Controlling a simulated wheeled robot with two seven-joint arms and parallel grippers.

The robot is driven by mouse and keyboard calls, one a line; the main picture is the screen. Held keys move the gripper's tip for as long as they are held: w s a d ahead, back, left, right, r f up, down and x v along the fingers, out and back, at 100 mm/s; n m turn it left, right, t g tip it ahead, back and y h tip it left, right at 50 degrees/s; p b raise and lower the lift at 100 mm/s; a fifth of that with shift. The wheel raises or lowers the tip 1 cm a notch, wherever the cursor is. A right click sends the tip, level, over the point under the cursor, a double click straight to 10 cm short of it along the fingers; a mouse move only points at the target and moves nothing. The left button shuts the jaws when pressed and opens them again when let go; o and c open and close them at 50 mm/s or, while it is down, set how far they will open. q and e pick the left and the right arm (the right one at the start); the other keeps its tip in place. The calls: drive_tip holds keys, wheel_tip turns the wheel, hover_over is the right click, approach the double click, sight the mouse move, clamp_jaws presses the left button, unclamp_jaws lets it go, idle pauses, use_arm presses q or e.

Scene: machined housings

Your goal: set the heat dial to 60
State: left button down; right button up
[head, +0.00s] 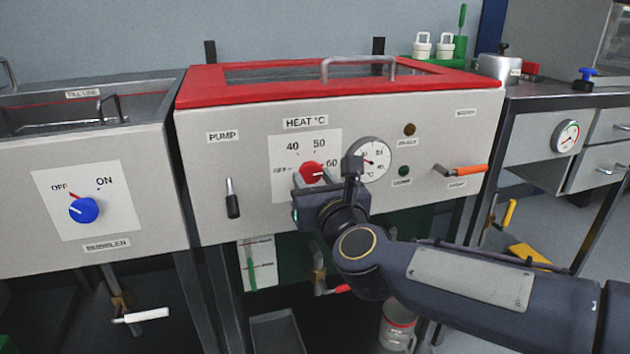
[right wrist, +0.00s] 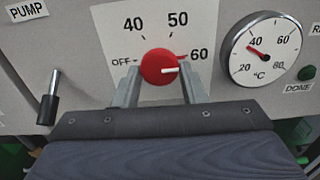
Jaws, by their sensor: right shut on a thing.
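The red heat dial (head: 313,171) sits on a white scale plate (head: 283,190) marked OFF, 40, 50 and 60 on the front of a red-topped bath. It also shows in the right wrist view (right wrist: 158,67), with a white line on its face toward the right and a red pointer tip beside the 60 mark (right wrist: 199,55). My right gripper (right wrist: 160,82) is shut on the dial, one finger on each side. In the head view (head: 312,182) its wrist partly hides the plate. My left gripper is not in view.
A round temperature gauge (head: 370,160) is just right of the dial; its needle is near 40. A black pump lever (head: 232,198) is to the left and an orange-handled lever (head: 461,170) to the right. A blue bubbler knob (head: 83,210) is on the left unit.

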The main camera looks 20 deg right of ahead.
drive_tip(key=o, duration=1)
drive_tip(key=shift+c, duration=0.2)
drive_tip(key=s+p, duration=0.1)
drive_tip(key=s, duration=0.6)
drive_tip(key=shift+s+d+p, duration=0.15)
drive_tip(key=shift+s+p, duration=0.25)
